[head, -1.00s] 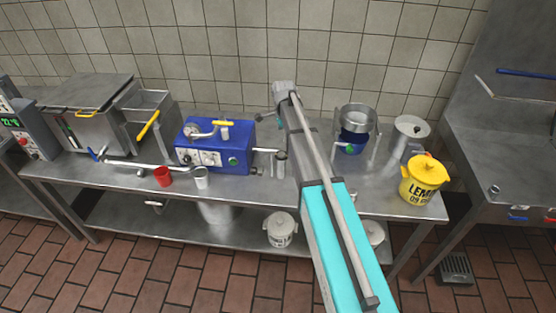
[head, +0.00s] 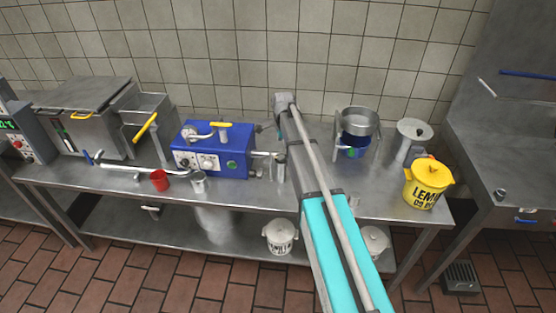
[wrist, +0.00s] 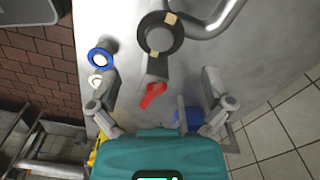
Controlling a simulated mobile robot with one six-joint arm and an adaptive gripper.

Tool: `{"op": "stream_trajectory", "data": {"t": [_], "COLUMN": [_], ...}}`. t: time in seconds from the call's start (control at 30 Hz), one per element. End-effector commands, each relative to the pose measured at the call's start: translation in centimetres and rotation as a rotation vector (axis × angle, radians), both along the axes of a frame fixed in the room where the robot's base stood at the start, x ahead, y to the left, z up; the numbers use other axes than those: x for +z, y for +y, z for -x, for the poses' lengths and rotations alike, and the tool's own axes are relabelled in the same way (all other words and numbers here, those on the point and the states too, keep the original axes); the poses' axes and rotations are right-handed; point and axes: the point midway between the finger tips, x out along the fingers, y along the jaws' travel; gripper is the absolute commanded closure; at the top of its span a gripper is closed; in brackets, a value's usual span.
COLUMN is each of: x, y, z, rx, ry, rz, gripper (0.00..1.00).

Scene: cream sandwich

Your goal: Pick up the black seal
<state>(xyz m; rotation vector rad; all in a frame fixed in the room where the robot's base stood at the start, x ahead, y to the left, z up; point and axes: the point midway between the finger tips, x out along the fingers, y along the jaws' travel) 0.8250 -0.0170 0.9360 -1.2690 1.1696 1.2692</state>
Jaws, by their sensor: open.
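In the wrist view a black ring with two tan patches (wrist: 160,33), which looks like the black seal, sits around a round grey opening beside a bent metal pipe. My gripper (wrist: 160,88) is open, its two fingers spread wide below the ring in the picture. The ring lies beyond the fingertips, and nothing is held between them. In the head view my arm hides most of the gripper, and I cannot make out the seal there.
A red part (wrist: 152,95) shows between the fingers, and a blue-rimmed part (wrist: 101,58) near the left finger. On the steel table (head: 108,176) stand a blue machine (head: 212,163), a red cup (head: 159,180), a metal pot (head: 360,122) and a yellow lemon bucket (head: 428,184).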

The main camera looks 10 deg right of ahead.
Motion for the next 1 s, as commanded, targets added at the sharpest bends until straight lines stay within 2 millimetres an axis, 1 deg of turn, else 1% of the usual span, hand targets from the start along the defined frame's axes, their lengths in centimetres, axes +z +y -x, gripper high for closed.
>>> {"op": "stream_trajectory", "data": {"t": [0.27, 0.8, 1.0], "x": [-0.7, -4.7, -5.3], "y": [0.1, 0.5, 0.4], "z": [-0.1, -0.4, -0.4], "rx": [0.0, 0.0, 0.0], "ry": [0.0, 0.0, 0.0], "rz": [0.0, 0.0, 0.0], "gripper": [0.0, 0.0, 0.0]}}
